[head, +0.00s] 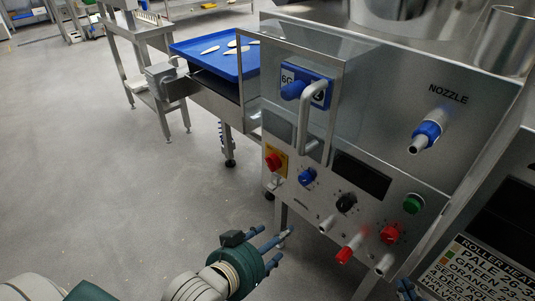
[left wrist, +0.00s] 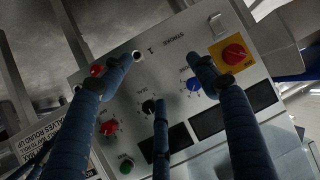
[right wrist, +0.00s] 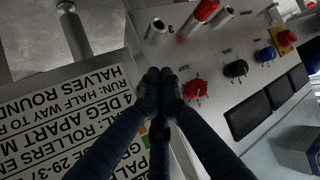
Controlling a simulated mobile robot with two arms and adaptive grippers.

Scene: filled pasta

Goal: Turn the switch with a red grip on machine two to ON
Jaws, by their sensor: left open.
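The switch with a red grip (head: 348,250) sticks out low on the steel machine's front panel (head: 318,203), between two bare metal levers. Its grip also shows in the left wrist view (left wrist: 97,70) and at the top of the right wrist view (right wrist: 206,10). I cannot read its position. My left gripper (head: 277,246) is open and empty, left of the switch; its spread fingers (left wrist: 160,80) cover parts of the panel in the left wrist view. My right gripper (right wrist: 160,85) has its fingers together, nothing visible between them; only its fingertips (head: 405,287) show in the head view.
A red knob (head: 390,232), black knob (head: 346,202), blue knob (head: 307,177) and green button (head: 412,203) crowd the panel. A red knob on a yellow plate (head: 275,161) is at its left. A door handle (head: 308,115) and nozzle (head: 427,134) project above. Floor at left is clear.

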